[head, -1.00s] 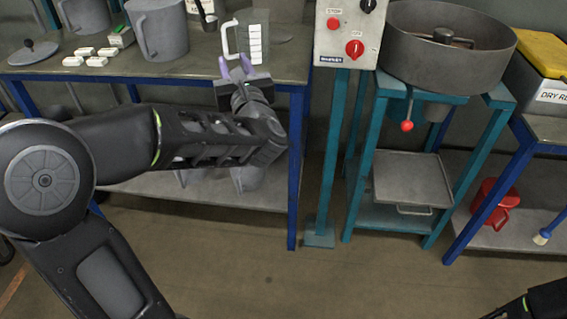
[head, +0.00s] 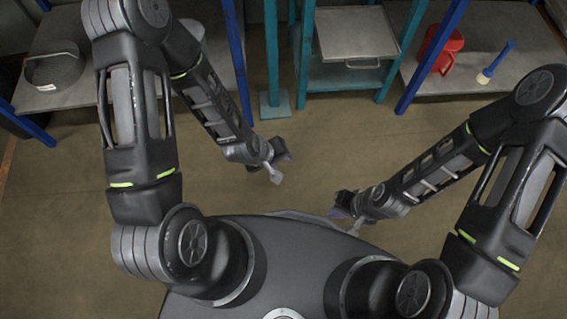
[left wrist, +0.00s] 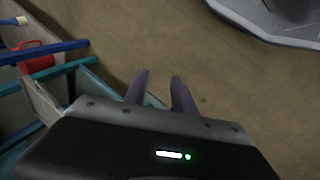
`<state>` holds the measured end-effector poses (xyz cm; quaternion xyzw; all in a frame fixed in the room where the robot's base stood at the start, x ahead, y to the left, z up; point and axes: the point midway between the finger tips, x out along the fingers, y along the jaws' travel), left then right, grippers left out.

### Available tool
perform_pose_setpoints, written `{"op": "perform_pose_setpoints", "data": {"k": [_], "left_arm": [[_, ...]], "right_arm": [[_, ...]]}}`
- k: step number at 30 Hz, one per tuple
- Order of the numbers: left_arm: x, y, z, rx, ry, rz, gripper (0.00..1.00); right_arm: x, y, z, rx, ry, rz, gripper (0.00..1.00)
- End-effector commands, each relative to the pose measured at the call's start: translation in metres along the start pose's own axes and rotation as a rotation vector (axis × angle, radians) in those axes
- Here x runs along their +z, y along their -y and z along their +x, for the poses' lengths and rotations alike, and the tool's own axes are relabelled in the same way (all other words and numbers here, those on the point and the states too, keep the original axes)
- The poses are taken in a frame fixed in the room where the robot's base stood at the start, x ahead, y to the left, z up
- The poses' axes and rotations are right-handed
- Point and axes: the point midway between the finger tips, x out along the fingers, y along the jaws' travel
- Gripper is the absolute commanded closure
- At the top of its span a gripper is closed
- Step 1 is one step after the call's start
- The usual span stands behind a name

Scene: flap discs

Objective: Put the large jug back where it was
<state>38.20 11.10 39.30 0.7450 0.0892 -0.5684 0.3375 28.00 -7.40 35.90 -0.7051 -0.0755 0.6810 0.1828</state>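A red jug (head: 440,50) with a handle stands on the grey lower shelf at the upper right of the head view. It also shows at the left edge of the left wrist view (left wrist: 36,58). No other jug shows now; the bench tops are outside the head view. My left gripper (head: 284,157) hangs over bare floor, well apart from the red jug. In the left wrist view its two fingers (left wrist: 160,90) are apart with nothing between them. My right gripper (head: 338,207) is low in front of my base; its finger gap cannot be made out.
A blue-handled brush (head: 496,62) lies right of the red jug. A grey tray (head: 355,35) sits in the teal stand (head: 388,75). A dark round pan (head: 54,68) is on the left lower shelf. Blue legs edge the shelves. The floor (head: 330,140) between is clear.

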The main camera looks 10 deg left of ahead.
Motion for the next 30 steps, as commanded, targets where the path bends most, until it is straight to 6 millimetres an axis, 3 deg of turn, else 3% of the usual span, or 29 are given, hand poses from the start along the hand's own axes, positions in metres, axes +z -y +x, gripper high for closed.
{"op": "perform_pose_setpoints", "data": {"k": [1,3,7,30], "left_arm": [[0.036,0.013,0.005,-0.020,0.096,0.118,0.68],[0.071,0.026,0.007,-0.024,0.196,0.258,0.68],[0.105,0.038,0.006,-0.015,0.293,0.397,0.68],[0.107,0.039,0.005,-0.014,0.301,0.416,0.68]], "right_arm": [[0.000,0.000,0.000,0.000,0.000,0.000,1.00],[0.000,0.000,0.000,0.000,0.000,0.000,1.00],[0.000,0.000,0.000,0.000,0.000,0.000,1.00],[0.000,0.000,0.000,0.000,0.000,0.000,1.00]]}}
